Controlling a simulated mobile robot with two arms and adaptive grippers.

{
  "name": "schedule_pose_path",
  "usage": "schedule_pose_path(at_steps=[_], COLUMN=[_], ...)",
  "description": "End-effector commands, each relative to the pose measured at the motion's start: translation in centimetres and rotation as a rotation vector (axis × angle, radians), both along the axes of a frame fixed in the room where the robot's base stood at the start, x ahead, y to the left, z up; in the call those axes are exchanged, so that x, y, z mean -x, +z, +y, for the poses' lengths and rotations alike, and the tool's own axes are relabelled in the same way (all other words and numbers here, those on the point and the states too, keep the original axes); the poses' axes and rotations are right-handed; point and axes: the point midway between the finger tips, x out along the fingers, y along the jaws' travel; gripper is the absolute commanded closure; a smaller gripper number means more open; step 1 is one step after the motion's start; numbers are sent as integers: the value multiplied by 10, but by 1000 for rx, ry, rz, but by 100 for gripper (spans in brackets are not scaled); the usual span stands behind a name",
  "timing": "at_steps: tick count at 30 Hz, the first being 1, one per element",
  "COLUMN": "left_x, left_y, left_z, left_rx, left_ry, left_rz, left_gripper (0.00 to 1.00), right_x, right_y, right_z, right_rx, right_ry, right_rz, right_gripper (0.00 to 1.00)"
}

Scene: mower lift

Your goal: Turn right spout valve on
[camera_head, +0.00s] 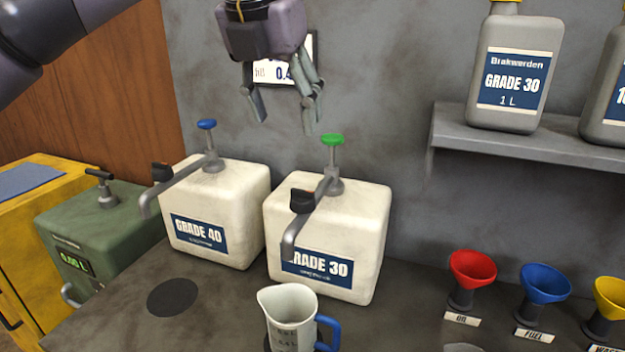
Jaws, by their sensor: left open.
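The right white container (345,225), labelled GRADE 30, has a green-topped pump (332,141) and a grey spout (290,238) that reaches forward and down. The right spout valve (303,199) is a black knob on that spout. The left container (235,195), labelled GRADE 40, has a blue-topped pump (206,125) and its own black spout valve (162,172). My left gripper (286,125) is open and empty, fingers pointing down, above and behind the right valve in the picture. My right gripper is not in view.
A measuring jug (290,312) with a blue handle stands below the right spout. A green tank (90,235) is at left. Red (473,270), blue (545,284) and yellow (610,295) funnels stand at right. A shelf (520,147) with bottles juts out at upper right.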

Motion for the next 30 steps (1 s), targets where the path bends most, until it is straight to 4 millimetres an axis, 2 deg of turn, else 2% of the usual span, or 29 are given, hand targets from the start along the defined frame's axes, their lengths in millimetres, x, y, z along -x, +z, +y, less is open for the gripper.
schedule_pose_path(at_steps=[5,9,13,17,24,30], left_x=[-6,-16,-26,-36,-51,-58], left_y=[-17,-43,-69,-95,-137,-156], left_z=[-2,-6,-11,-15,-22,-25], left_rx=[-1,-1,0,0,1,1], left_ry=[0,0,-2,-1,-2,-1], left_rz=[3,4,4,4,3,2], left_gripper=[45,45,45,45,45,45], right_x=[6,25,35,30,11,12], right_y=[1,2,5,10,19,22], right_z=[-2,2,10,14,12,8], right_rx=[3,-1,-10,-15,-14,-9], right_ry=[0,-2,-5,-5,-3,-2], right_rz=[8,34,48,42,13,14], right_gripper=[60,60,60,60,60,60])
